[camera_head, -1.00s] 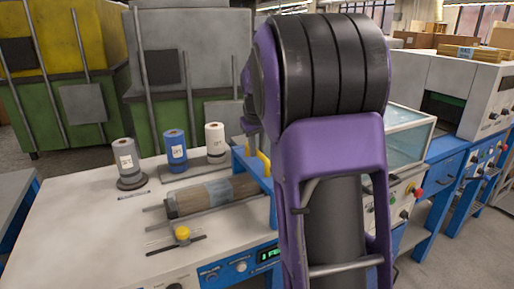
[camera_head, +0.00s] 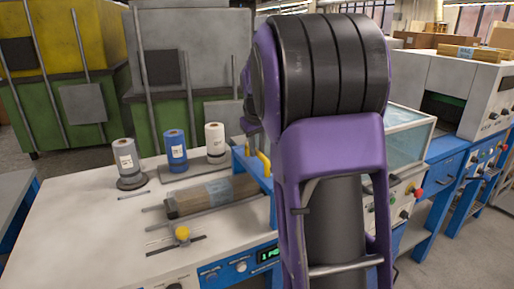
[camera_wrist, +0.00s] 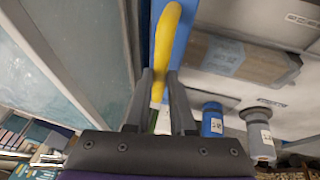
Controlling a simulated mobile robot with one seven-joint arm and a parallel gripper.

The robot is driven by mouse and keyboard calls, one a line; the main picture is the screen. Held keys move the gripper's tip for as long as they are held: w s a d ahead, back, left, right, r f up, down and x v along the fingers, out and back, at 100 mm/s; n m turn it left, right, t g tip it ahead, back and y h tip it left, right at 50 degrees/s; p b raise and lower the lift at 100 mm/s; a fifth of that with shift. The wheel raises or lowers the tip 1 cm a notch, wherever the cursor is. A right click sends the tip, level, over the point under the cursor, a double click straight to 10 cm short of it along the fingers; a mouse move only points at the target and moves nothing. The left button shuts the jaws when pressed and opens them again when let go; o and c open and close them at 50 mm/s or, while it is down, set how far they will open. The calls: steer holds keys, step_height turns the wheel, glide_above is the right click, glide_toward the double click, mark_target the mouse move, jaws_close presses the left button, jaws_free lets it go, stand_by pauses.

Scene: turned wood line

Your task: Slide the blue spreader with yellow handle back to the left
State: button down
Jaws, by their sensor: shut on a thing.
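The blue spreader (camera_head: 256,177) stands across the right end of a wood roll on the white bench. Its yellow handle (camera_head: 264,165) shows beside my purple arm. In the wrist view, the yellow handle (camera_wrist: 165,45) runs up between the fingers of my gripper (camera_wrist: 160,80), which is shut on it. The blue spreader bar (camera_wrist: 182,42) lies just right of the handle there. In the head view my gripper is mostly hidden behind my arm.
The wood roll (camera_head: 195,199) with a label lies left of the spreader. A yellow knob (camera_head: 182,232) sits in front of it. A glass-sided case (camera_head: 408,140) is at the right. The bench's left part is clear.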

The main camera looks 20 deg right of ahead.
stand_by(0.4)
steer(key=s+a+p, duration=0.1)
steer(key=a+p, duration=0.5)
steer(key=a, duration=4.3)
steer(key=shift+s+a+p, duration=0.2)
steer(key=shift+s+p, duration=0.15)
steer(key=shift+p, duration=0.05)
steer(key=shift+r, duration=0.1)
steer(key=c, duration=0.8)
jaws_free()
steer(key=shift+a, duration=0.2)
steer(key=shift+o, duration=0.2)
steer(key=shift+d, duration=0.1)
steer(key=p+v, duration=0.2)
steer(key=v, duration=1.5)
steer(key=shift+r, duration=0.15)
